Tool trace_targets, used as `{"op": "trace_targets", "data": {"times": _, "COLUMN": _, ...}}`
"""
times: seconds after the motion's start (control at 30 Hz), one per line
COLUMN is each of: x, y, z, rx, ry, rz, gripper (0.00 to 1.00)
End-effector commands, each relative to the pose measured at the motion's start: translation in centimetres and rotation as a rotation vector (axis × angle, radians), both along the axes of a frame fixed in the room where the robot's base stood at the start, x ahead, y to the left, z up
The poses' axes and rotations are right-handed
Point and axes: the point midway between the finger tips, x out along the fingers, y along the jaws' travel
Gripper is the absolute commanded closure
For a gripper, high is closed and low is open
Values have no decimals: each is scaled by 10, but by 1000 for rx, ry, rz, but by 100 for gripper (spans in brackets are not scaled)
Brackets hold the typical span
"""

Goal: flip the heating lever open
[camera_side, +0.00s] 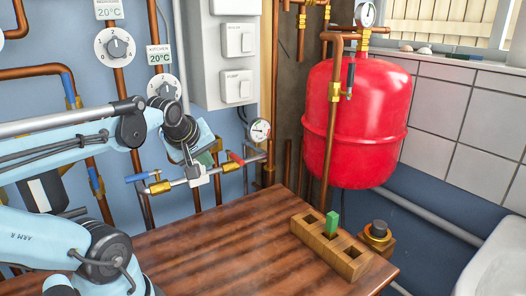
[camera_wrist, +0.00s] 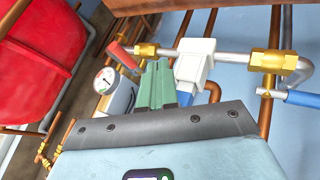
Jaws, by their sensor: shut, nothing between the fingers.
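A pipe run with valves crosses the wall at the table's back left in the side view. It carries a red lever (camera_side: 236,158) on the right, a white valve body (camera_side: 197,176) in the middle and a blue lever (camera_side: 140,177) on the left. No label shows which is the heating lever. My gripper (camera_side: 206,159) is just above the white body; its green fingers are shut and empty. In the wrist view, the fingers (camera_wrist: 156,68) lie between the red lever (camera_wrist: 123,55) and the white body (camera_wrist: 195,60). Whether they touch either is unclear.
A pressure gauge (camera_side: 259,130) sits close to the right of the valves. Copper pipes run up the wall around them. A red tank (camera_side: 358,120) stands further right. A wooden block (camera_side: 345,258) with a green piece (camera_side: 333,222) rests on the wooden table (camera_side: 215,245), whose middle is clear.

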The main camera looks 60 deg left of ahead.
Motion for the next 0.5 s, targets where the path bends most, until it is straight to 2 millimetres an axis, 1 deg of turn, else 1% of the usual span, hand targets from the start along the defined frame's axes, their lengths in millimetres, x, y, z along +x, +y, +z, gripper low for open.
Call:
{"op": "trace_targets", "data": {"times": 0.43, "x": 23, "y": 19, "z": -35, "rx": 0, "ry": 0, "rz": 1, "gripper": 100}}
{"op": "trace_targets", "data": {"times": 0.5, "x": 32, "y": 19, "z": -33, "rx": 0, "ry": 0, "rz": -5, "gripper": 100}}
